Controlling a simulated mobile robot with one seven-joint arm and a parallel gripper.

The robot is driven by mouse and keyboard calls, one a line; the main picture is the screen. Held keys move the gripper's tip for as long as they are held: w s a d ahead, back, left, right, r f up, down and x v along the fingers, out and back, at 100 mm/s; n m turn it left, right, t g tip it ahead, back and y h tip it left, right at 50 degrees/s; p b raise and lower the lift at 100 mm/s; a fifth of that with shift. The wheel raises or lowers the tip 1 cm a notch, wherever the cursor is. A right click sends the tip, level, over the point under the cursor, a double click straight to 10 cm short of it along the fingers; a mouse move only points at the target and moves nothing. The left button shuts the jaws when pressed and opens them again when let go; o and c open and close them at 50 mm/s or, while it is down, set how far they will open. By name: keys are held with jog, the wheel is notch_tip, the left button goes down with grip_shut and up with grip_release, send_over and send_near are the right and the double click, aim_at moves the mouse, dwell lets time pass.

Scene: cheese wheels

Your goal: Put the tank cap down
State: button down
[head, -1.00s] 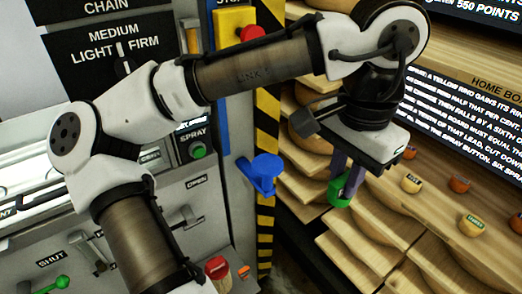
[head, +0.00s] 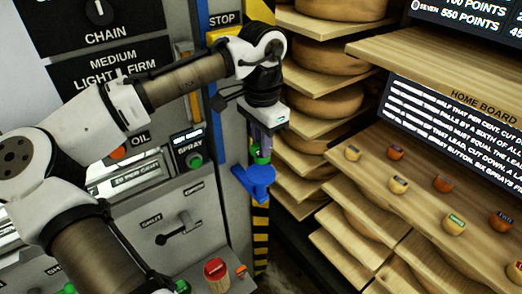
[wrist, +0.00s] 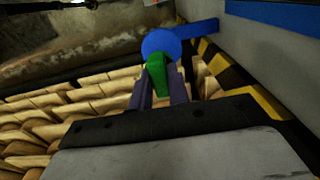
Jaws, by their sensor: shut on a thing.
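My gripper (head: 264,141) points down and is shut on a small green piece, which I take to be the tank cap (head: 261,157). The cap is just above the round blue cup-like holder (head: 259,182) on the blue bracket. In the wrist view, the green cap (wrist: 157,76) sits between the fingertips and overlaps the near edge of the blue disc (wrist: 160,45). I cannot tell whether the cap touches the holder.
The grey machine panel (head: 165,215) with knobs and levers stands at left. A red-topped jar (head: 216,270) is below. Wooden shelves with cheese wheels (head: 330,103) are behind and right. Small labelled pieces (head: 397,185) lie on the right shelf.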

jog(key=shift+w+f+p, duration=0.1)
jog(key=shift+f+p, duration=0.65)
jog(key=shift+f, duration=1.45)
jog(key=shift+f, duration=0.1)
jog(key=c, duration=1.3)
grip_release()
jog(key=shift+c, duration=0.2)
notch_tip(320, 180, up, 8)
jog(key=shift+f+b, duration=0.1)
jog(key=shift+b, duration=0.65)
